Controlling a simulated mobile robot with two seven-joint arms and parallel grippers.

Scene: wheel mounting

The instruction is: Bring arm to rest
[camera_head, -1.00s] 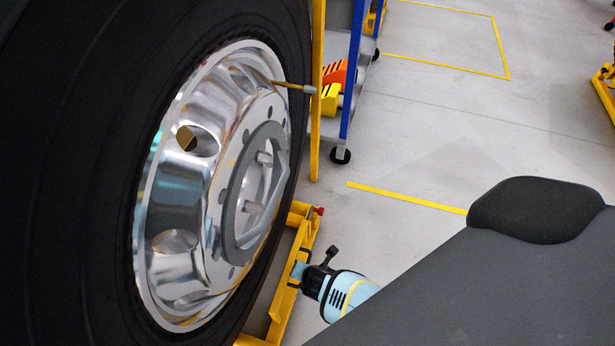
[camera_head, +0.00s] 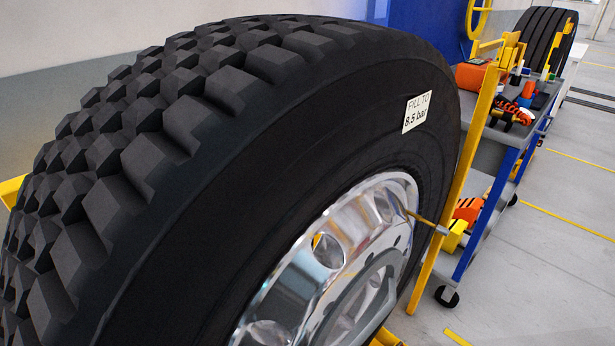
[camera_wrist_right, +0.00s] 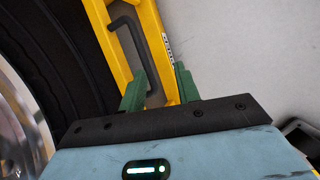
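My right gripper (camera_wrist_right: 160,68) shows in the right wrist view, with its two green fingers apart and nothing visibly held between them. A yellow frame (camera_wrist_right: 113,55) with a bent black handle (camera_wrist_right: 134,45) lies beyond the fingers. The handle's lower end appears close to the left finger; I cannot tell whether they touch. Neither gripper shows in the head view. A large black tire (camera_head: 130,200) on a shiny metal rim (camera_head: 300,275) fills much of the head view and stands upright. Its side bears a white "FILL TO 8.5 bar" label (camera_head: 416,111).
A yellow post (camera_head: 452,200) stands beside the tire's right edge. Behind it is a blue-framed tool cart (camera_head: 483,230) on casters, carrying an orange box (camera_head: 477,77) and several tools. A second wheel (camera_head: 547,38) stands farther back. Grey floor (camera_head: 560,260) at the right is clear.

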